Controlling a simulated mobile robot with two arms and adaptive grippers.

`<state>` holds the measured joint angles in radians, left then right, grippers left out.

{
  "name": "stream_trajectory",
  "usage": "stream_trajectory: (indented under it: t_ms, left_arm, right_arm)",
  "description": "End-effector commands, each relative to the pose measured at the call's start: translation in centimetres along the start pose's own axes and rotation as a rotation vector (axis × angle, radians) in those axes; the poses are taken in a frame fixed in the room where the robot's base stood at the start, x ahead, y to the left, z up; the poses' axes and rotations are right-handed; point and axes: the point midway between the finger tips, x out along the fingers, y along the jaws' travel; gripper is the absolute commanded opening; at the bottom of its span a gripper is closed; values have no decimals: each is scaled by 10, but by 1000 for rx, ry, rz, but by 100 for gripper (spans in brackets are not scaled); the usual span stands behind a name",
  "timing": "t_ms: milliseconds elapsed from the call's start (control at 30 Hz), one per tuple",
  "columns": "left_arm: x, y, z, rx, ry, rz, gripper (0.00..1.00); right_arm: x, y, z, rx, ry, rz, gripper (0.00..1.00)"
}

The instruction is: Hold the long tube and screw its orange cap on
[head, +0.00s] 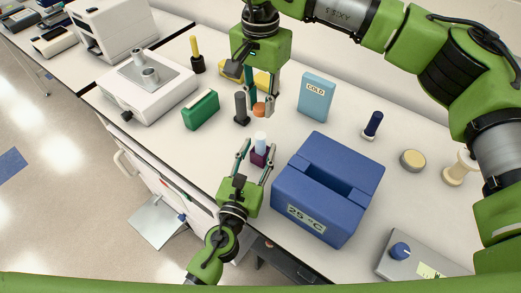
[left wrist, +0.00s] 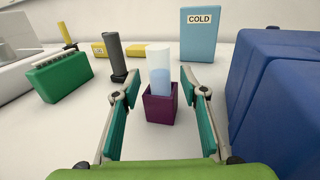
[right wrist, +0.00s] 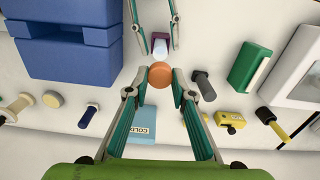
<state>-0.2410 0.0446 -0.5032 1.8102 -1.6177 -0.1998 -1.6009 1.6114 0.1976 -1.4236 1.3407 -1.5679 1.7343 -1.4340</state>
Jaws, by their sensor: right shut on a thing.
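The long tube (head: 261,141), clear with pale blue liquid, stands upright and uncapped in a small purple holder (left wrist: 160,108). My left gripper (left wrist: 157,80) is open, with one finger on each side of the tube and holder and gaps on both sides. The orange cap (right wrist: 160,75) is between the fingertips of my right gripper (head: 258,106), which is shut on it. In the head view the cap (head: 259,109) hangs behind the tube, apart from it. The right wrist view also shows the tube (right wrist: 160,48) just beyond the cap.
A blue box (head: 330,180) marked 25 °C stands close right of the holder. A dark grey post (head: 241,108), a green block (head: 200,109) and a light blue COLD box (head: 315,96) stand around behind. The bench left of the holder is clear.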

Motion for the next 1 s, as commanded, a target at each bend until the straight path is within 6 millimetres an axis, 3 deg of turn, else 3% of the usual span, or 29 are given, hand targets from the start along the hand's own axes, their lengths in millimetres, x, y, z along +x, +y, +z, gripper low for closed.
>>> stream_trajectory:
  t_ms: [200, 567, 700, 733, 1000]
  left_arm:
    - [20, 0, 0, 0, 1, 0, 40]
    - [24, 0, 0, 1, 0, 0, 40]
    - [23, 0, 0, 1, 1, 0, 3]
    - [23, 0, 0, 1, 1, 0, 0]
    - [23, 0, 0, 1, 1, 0, 0]
  right_arm:
    - [0, 0, 0, 0, 0, 0, 16]
    - [0, 0, 0, 0, 0, 0, 16]
    - [0, 0, 0, 0, 0, 0, 16]
    - [0, 0, 0, 0, 0, 0, 16]
    - [10, 0, 0, 0, -1, 1, 16]
